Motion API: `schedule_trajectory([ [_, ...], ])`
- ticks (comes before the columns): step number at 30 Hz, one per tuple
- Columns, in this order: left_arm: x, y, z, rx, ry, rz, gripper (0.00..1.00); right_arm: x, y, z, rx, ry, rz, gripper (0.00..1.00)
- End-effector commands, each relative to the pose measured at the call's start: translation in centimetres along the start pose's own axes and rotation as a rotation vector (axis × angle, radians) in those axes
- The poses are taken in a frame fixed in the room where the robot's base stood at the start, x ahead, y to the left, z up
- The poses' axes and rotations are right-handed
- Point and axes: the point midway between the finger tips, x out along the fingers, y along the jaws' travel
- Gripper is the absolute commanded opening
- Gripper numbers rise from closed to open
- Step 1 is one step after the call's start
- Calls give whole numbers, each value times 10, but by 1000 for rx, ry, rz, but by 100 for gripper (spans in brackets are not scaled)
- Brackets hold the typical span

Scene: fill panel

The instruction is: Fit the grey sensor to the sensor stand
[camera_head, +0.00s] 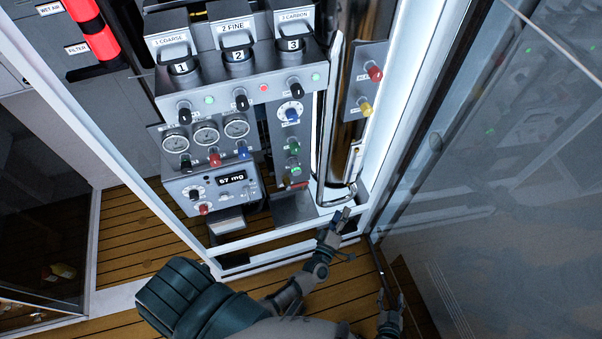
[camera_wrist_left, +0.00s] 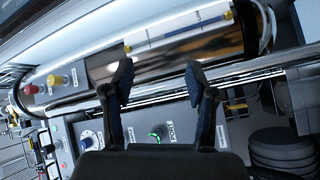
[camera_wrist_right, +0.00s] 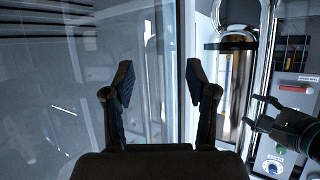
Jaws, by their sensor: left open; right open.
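I cannot pick out the grey sensor or the sensor stand with certainty in any view. My left gripper (camera_head: 338,222) is open and empty, just in front of the lower end of the shiny metal cylinder (camera_head: 338,130). In the left wrist view its spread fingers (camera_wrist_left: 160,80) stand before that cylinder (camera_wrist_left: 225,45), with nothing between them. My right gripper (camera_head: 391,300) is open and empty, low by the glass pane. Its spread fingers (camera_wrist_right: 160,74) face the glass in the right wrist view, where my left gripper (camera_wrist_right: 268,112) shows at the right.
The panel has filter housings (camera_head: 238,52), gauges (camera_head: 206,133), a "57 mg" display (camera_head: 232,178), several knobs and a small metal ledge (camera_head: 293,207). A white frame rail (camera_head: 290,232) runs below. A large glass pane (camera_head: 500,200) closes off the right side. Wooden floor (camera_head: 135,230) is open at left.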

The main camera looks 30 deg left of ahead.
Motion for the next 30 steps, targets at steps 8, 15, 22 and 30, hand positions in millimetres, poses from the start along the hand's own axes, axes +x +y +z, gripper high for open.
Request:
schedule_trajectory([
  [8,12,48,-90,-694,471,171,57,-15,-11,-116,23,416,-16,57],
  [15,-12,43,-134,-1181,721,205,57,-67,-9,-194,48,688,-21,57],
  [22,-22,39,-146,-1352,794,202,57,-93,-7,-224,55,786,-20,57],
  [30,-23,41,-148,-1360,796,202,57,-95,-8,-227,53,792,-20,57],
])
